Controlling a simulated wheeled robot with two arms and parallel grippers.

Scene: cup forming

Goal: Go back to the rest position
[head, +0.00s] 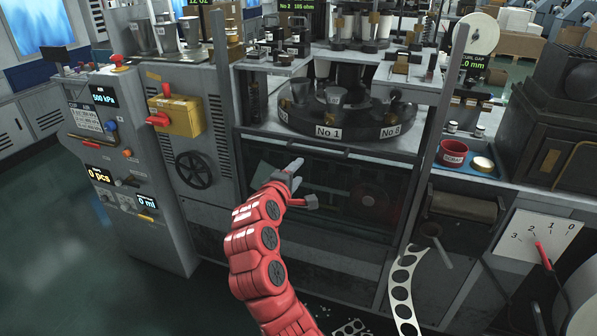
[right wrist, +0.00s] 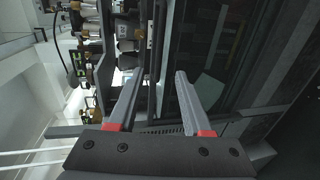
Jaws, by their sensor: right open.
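My right gripper (head: 302,184) is at the end of my red arm, in front of the cup forming machine's dark lower panel. Its fingers are apart, with nothing between them. In the right wrist view the two grey fingers (right wrist: 155,100) are spread and empty, with the machine behind them. I cannot tell whether the gripper touches the panel. My left gripper is not in view.
The round turret (head: 345,125) with numbered cup stations is above and behind the gripper. A control panel (head: 105,125) and a handwheel (head: 194,169) stand at left. A red tub (head: 453,154) and a dial plate (head: 530,240) are at right. Open floor (head: 60,235) lies at left.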

